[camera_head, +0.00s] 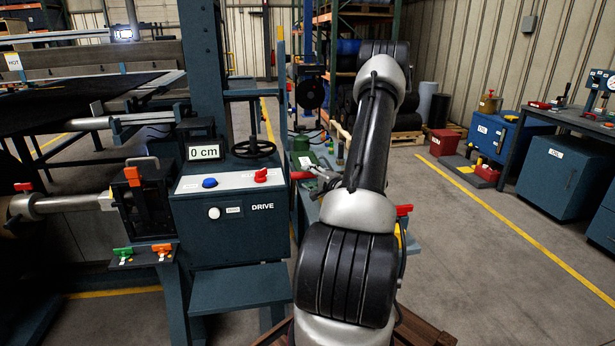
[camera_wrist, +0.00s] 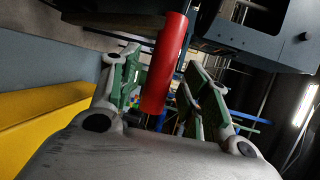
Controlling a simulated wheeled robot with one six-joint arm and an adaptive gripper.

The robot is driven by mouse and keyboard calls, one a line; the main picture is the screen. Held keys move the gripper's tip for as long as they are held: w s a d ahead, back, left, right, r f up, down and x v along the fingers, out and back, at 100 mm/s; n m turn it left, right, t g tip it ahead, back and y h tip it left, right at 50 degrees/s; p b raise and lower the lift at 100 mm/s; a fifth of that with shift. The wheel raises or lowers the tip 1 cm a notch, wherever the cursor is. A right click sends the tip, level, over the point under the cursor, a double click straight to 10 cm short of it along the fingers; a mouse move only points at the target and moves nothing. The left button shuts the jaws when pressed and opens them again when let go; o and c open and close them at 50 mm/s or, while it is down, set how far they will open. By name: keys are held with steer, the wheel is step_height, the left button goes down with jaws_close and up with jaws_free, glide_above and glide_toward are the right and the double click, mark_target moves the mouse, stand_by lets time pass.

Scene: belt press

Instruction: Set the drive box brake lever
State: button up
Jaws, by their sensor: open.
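The dark blue drive box (camera_head: 230,221), marked DRIVE, stands left of my arm in the head view. A red handle (camera_head: 301,175) sticks out at its right side and looks like the brake lever. In the wrist view the red handle (camera_wrist: 166,66) is a smooth cylinder lying between my fingers. My gripper (camera_head: 322,180) is open at the handle, with one green-padded finger on each side in the wrist view (camera_wrist: 160,80). Gaps show beside the handle, but I cannot tell whether either finger touches it. The lever's pivot is hidden.
The box top carries a red knob (camera_head: 261,175), a blue button (camera_head: 209,183) and a black handwheel (camera_head: 254,149). A workbench (camera_head: 575,118) stands at the right.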

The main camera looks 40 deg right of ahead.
steer(key=shift+x, duration=1.15)
steer(key=shift+a, duration=0.1)
steer(key=shift+c, duration=0.5)
jaws_close()
steer(key=shift+w, duration=0.1)
